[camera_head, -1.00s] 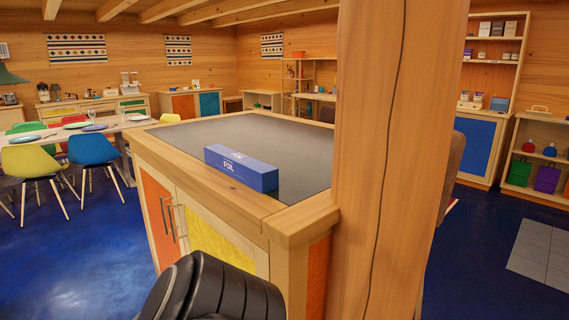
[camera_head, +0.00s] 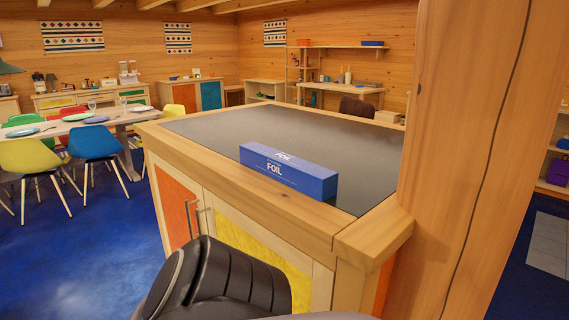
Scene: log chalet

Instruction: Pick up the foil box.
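The blue foil box (camera_head: 288,171), a long carton with white "FOIL" lettering, lies on the dark top of the wooden cabinet (camera_head: 250,229), close to its front edge. Its long side faces me at a slant, with the right end nearer. Nothing touches it except the countertop. A black rounded part of my own arm shows at the bottom, in front of the cabinet and below the box. Neither gripper is in view.
A thick wooden post (camera_head: 468,150) stands at the cabinet's right corner. The dark countertop (camera_head: 275,127) around and behind the box is clear. A dining table (camera_head: 131,117) with chairs, including a blue chair (camera_head: 97,143), stands at the left. Blue floor lies open between.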

